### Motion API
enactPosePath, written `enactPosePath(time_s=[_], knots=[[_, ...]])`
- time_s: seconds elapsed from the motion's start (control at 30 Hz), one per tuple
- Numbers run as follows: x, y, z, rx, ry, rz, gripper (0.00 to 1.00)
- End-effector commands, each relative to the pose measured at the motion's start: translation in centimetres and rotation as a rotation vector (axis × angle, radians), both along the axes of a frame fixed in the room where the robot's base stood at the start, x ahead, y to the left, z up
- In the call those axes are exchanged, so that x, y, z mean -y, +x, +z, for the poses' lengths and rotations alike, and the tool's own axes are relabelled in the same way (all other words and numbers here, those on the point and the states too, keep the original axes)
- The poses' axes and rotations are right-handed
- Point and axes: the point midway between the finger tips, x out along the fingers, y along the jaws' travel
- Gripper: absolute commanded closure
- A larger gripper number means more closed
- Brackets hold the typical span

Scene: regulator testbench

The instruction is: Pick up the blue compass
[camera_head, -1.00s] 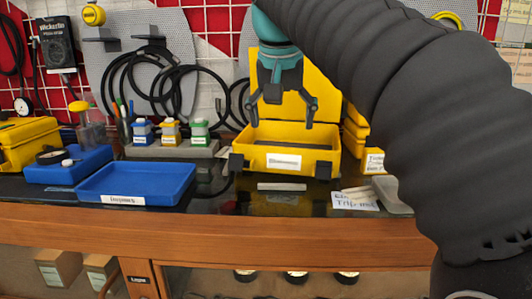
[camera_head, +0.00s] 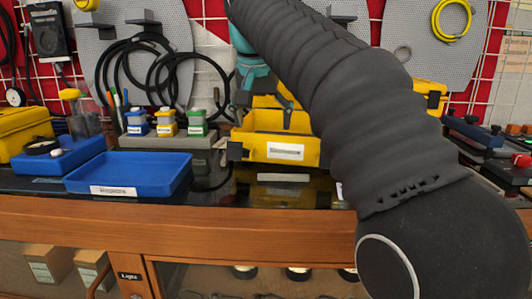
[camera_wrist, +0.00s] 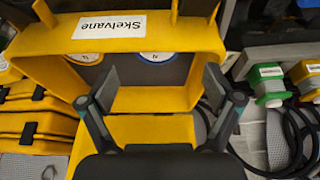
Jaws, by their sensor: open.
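In the wrist view, a round dial with a blue rim and an N on its white face, apparently the blue compass (camera_wrist: 157,57), is partly hidden behind the yellow case's front wall. My gripper (camera_wrist: 160,85) is open and empty, its fingers spread on either side of the dial's line, apart from it. In the head view my gripper (camera_head: 263,112) hangs over the open yellow case (camera_head: 250,146). The compass cannot be made out there. A second dial (camera_wrist: 87,58) with a yellowish rim sits beside it in the wrist view.
A blue tray (camera_head: 130,186) is left of the case on the dark bench top. Blue, yellow and green small bottles (camera_head: 166,128) stand in a grey rack behind. Yellow boxes (camera_wrist: 30,128) are close to the case in the wrist view. My arm hides the bench right of the case.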

Motion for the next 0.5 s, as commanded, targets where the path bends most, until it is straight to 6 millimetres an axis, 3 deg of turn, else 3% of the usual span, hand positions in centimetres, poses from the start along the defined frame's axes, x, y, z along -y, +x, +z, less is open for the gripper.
enactPosePath(time_s=[0.5], knots=[[0.7,1.8,-4.9,-0.001,0.001,0.000,0.10]])
